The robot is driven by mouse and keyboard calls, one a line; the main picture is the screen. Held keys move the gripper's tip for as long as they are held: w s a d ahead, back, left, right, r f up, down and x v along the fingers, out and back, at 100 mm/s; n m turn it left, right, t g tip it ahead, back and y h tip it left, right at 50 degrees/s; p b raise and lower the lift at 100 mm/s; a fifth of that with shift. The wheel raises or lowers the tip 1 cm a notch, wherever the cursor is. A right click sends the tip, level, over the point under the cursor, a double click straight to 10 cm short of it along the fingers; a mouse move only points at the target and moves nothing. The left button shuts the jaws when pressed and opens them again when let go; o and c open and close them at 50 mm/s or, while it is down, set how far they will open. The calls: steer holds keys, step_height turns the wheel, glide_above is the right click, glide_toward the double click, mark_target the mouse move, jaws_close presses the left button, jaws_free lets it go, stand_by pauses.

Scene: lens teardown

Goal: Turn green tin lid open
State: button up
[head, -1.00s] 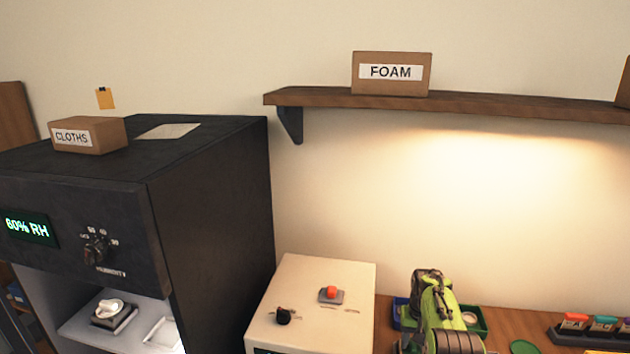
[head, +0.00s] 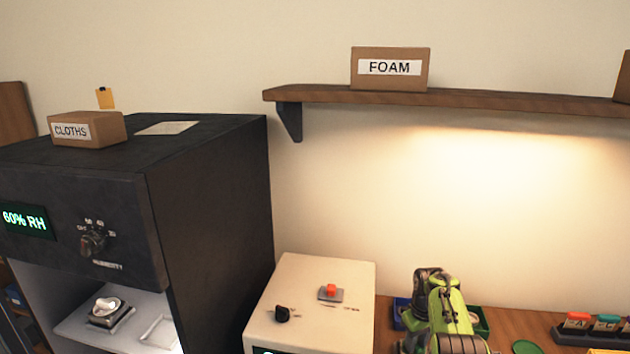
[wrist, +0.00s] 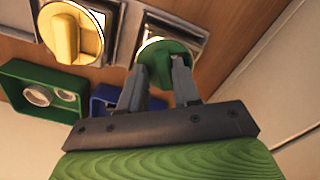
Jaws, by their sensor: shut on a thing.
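The green tin lid (wrist: 153,48) is round with a raised grip and sits on a square, metal-edged tin at the top middle of the wrist view. My gripper (wrist: 160,68) is shut on the lid's raised grip, one finger on each side. The fingers cover part of the lid, and I cannot tell how far it is turned. In the head view my green arm hides this spot, and neither the gripper nor this lid can be made out there.
A similar tin with a yellow lid (wrist: 68,35) stands left of the green one. A cream box (head: 330,272) with a red button stands left of my arm.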

steer(key=shift+o, duration=0.3)
steer(key=n, duration=0.1)
steer(key=f+n, duration=0.1)
steer(key=n, duration=0.1)
steer(key=shift+s+a+f+n+g, duration=0.3)
steer(key=shift+s+a+f+n, duration=0.05)
steer(key=shift+f+n, duration=0.05)
steer(key=n, duration=0.2)
steer(key=shift+r+n, duration=0.1)
steer(key=shift+n, duration=0.2)
steer(key=n, duration=0.6)
steer(key=o, duration=0.5)
steer(key=shift+c, duration=0.2)
steer(key=shift+s, duration=0.1)
steer(key=r+p, duration=0.4)
steer(key=r, duration=0.1)
steer(key=r+p, duration=0.2)
steer(key=r, duration=0.1)
steer(key=shift+w+d+r, duration=0.1)
steer(key=shift+w+r, duration=0.15)
steer(key=shift+w, duration=0.15)
steer(key=shift+f, duration=0.1)
